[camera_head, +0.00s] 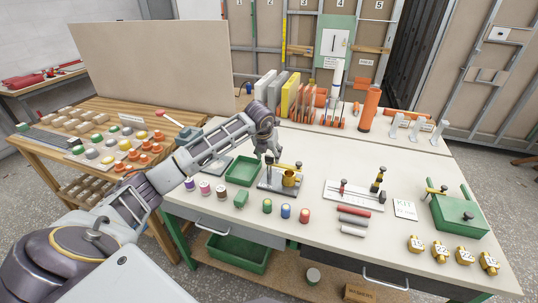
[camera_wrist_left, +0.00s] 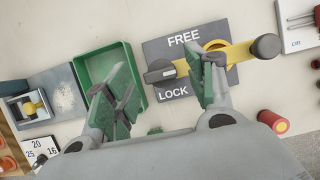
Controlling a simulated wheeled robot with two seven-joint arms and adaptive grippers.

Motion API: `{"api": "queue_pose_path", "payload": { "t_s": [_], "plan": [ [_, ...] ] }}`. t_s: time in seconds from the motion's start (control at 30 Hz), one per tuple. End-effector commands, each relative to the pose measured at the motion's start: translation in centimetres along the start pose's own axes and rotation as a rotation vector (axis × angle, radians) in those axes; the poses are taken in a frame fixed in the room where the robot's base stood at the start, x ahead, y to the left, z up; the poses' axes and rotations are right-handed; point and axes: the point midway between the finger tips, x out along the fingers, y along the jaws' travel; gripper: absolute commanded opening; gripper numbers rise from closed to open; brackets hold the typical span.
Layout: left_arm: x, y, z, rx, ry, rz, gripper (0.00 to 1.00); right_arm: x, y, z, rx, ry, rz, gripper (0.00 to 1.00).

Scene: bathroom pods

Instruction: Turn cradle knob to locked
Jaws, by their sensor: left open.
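The cradle (camera_head: 266,187) is a dark grey plate near the middle of the white bench, with a yellow fitting on it. In the left wrist view the plate (camera_wrist_left: 192,27) reads FREE above and LOCK below. The dark cradle knob (camera_wrist_left: 160,72) sits near the plate's left edge, between the words. Its bar lies roughly sideways; which word it marks, I cannot tell. My left gripper (camera_head: 269,157) is over the cradle. In the wrist view its open green-padded fingers (camera_wrist_left: 163,82) appear on either side of the knob; contact is not clear. The right finger overlaps the yellow fitting (camera_wrist_left: 238,51).
A green tray (camera_head: 228,172) lies left of the cradle. Coloured spools (camera_head: 286,211) stand along the front. A tool plate (camera_head: 341,201) and a green fixture (camera_head: 461,212) are to the right. Upright panels (camera_head: 290,95) stand behind.

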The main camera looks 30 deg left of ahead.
Motion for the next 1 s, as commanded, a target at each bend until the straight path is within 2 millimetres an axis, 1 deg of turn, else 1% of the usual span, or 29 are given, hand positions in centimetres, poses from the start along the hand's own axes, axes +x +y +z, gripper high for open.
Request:
{"api": "queue_pose_path", "payload": {
  "t_s": [0.17,0.4,0.43,0.77,0.8,1.0],
  "plan": [
    [0.63,0.04,-0.01,-0.001,0.0,0.001,0.55,-0.07,-0.22,-0.06,0.001,0.001,-0.002,0.0],
    [0.66,0.04,-0.02,-0.001,0.0,0.001,0.55,-0.05,-0.32,-0.11,0.001,0.001,-0.003,0.0],
    [0.65,0.04,-0.01,0.0,0.0,0.001,0.54,-0.05,-0.31,-0.11,0.001,0.001,-0.003,0.0],
    [0.62,0.04,-0.01,-0.001,0.0,0.001,0.12,-0.05,-0.28,-0.22,0.001,0.003,-0.003,0.0],
    [0.62,0.04,-0.01,-0.001,0.0,0.001,0.1,-0.05,-0.27,-0.23,0.001,0.003,-0.003,0.0],
    [0.62,0.06,0.0,0.007,-0.001,-0.002,0.1,0.03,-0.25,-0.25,0.001,0.003,-0.003,0.0]
  ]
}}
